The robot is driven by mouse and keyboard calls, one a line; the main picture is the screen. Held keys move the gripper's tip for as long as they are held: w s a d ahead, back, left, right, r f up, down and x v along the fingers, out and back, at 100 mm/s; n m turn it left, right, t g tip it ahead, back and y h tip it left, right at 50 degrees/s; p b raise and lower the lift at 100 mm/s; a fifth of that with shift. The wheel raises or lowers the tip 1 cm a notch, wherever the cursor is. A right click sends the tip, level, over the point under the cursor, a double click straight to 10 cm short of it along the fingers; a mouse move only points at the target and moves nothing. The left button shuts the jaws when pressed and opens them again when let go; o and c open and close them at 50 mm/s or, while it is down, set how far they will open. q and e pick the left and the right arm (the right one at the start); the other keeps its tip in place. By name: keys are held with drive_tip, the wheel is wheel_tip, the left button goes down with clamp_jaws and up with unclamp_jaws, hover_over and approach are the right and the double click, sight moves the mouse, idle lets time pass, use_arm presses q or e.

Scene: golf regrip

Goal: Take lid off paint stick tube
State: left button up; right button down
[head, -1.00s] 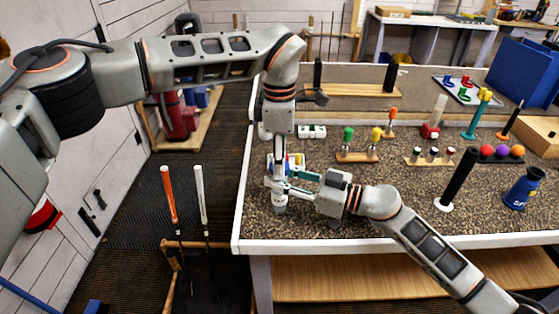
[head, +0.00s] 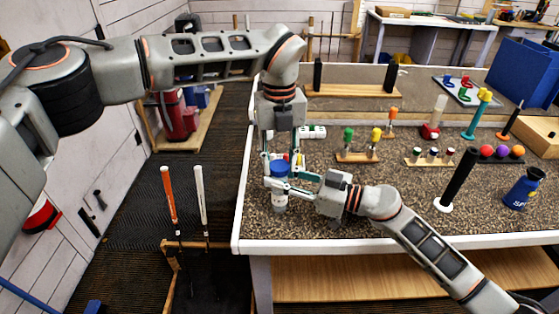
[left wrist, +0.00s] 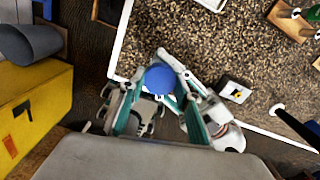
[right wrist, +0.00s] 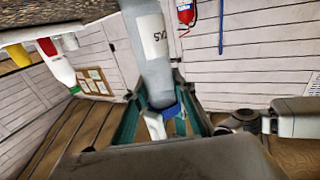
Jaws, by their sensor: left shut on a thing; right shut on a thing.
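The paint stick tube (head: 279,203) is a pale grey cylinder, upright near the bench's left edge. My right gripper (head: 277,187) comes in from the right and is shut on its upper part. The tube also shows inverted, with a dark-lettered label, in the right wrist view (right wrist: 148,40). The blue lid (head: 279,169) is at the tube's top, just above my right gripper. My left gripper (head: 280,160) reaches down from above, its fingers around the lid and shut on it. The left wrist view shows the lid's round top (left wrist: 160,79). Whether a gap separates lid and tube is hidden.
A small white item (head: 313,132) lies behind my left gripper. Stands with green and yellow handles (head: 358,157) are to the right. The bench's front-left edge is close to the tube.

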use_arm(q)
drive_tip(key=n, duration=1)
drive_tip(key=shift+n, duration=0.4)
drive_tip(key=n, duration=0.5)
drive_tip(key=shift+r, duration=0.25)
drive_tip(key=shift+r, duration=0.85)
drive_tip(key=shift+r, duration=0.1)
